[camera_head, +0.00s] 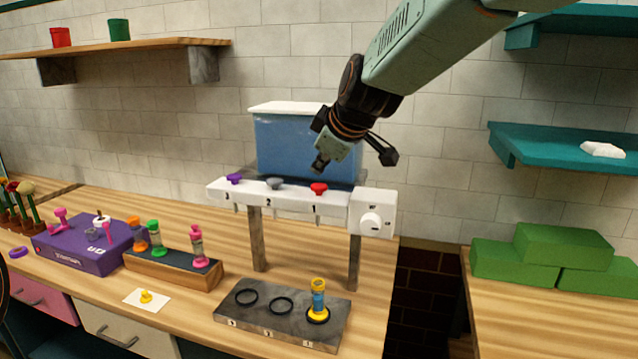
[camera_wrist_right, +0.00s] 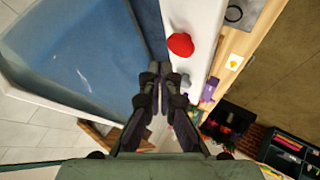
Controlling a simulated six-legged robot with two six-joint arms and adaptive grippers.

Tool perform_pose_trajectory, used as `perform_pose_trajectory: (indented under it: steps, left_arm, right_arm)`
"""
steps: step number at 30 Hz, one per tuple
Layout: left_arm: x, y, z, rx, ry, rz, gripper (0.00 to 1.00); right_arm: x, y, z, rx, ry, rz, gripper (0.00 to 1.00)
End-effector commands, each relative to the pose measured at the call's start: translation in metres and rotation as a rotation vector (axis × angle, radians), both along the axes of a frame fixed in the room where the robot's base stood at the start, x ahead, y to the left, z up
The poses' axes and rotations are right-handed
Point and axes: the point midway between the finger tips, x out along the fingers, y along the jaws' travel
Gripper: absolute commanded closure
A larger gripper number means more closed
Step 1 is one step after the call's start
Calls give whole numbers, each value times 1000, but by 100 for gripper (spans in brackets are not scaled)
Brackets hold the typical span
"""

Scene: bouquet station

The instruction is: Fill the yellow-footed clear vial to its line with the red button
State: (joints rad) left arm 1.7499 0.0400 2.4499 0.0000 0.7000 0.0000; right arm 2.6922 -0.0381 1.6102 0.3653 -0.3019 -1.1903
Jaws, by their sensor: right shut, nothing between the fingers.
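The vial (camera_head: 318,299) with a yellow foot stands upright on the grey base plate (camera_head: 262,331), at the ring position marked 1. Its body looks bluish with a yellow-orange top; its line and liquid level are too small to read. The red button (camera_head: 319,187) is on the white dispenser ledge above number 1, and also shows in the wrist view (camera_wrist_right: 180,45). My right gripper (camera_head: 320,165) is shut and empty, just above and behind the red button, in front of the blue tank (camera_head: 290,145). In the wrist view its fingertips (camera_wrist_right: 160,75) are apart from the button. My left gripper is not in view.
Grey (camera_head: 275,183) and purple (camera_head: 233,178) buttons share the ledge. A white dial box (camera_head: 372,213) is at its right. A wooden rack (camera_head: 170,272) with several vials, a purple box (camera_head: 80,253) and a yellow stopper (camera_head: 146,297) are left. A gap separates the right counter.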

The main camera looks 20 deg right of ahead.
Motion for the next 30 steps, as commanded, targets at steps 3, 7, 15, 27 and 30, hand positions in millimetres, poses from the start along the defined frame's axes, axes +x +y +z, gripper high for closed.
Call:
perform_pose_trajectory:
  steps: [3, 7, 15, 27, 30]
  left_arm:
    - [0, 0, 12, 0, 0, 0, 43]
    - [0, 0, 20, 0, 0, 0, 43]
    - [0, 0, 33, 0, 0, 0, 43]
    - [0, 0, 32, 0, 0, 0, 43]
    - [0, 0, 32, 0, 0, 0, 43]
  right_arm:
    - [0, 0, 15, 0, -1, 0, 100]
    - [0, 0, 27, -1, -2, 1, 100]
    - [0, 0, 44, 0, -1, -1, 100]
    - [0, 0, 42, -1, 0, 1, 100]
    - [0, 0, 42, -1, 0, 1, 100]
